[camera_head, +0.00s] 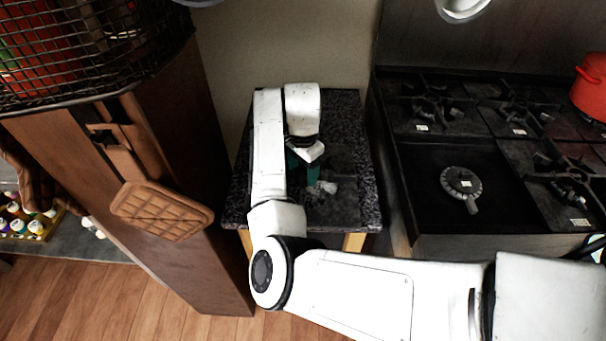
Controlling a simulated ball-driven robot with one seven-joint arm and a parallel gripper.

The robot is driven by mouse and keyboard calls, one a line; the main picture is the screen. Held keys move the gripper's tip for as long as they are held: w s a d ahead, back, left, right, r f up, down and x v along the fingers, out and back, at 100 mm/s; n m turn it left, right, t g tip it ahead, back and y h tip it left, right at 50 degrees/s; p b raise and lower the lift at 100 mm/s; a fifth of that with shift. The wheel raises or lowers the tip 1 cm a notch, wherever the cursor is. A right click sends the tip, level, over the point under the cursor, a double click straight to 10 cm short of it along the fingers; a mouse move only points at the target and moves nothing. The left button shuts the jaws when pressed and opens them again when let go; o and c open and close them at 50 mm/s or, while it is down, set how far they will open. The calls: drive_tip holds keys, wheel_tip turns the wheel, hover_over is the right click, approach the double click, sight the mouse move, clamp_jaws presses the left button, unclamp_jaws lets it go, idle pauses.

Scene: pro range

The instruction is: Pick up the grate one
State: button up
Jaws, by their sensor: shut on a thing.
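My gripper (312,182) is low over the small stone-topped table (352,115) in the middle of the view. Its teal fingers point down and are partly hidden by my white wrist. They are shut on a dark, flat thing, which looks like the black grate (338,205). Its outline is hard to make out against the dark speckled top, and I cannot tell whether it touches the table. A small grey-white patch shows beside the fingertips.
The black stove (420,215) stands to the right; its front-left burner (462,183) has no grate over it, while other burners do. A red pot (591,88) sits at far right. A wooden cabinet (195,220) with a wire basket (90,60) stands close on the left.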

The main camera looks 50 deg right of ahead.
wheel_tip(320, 180, up, 8)
drive_tip(key=p, duration=0.7)
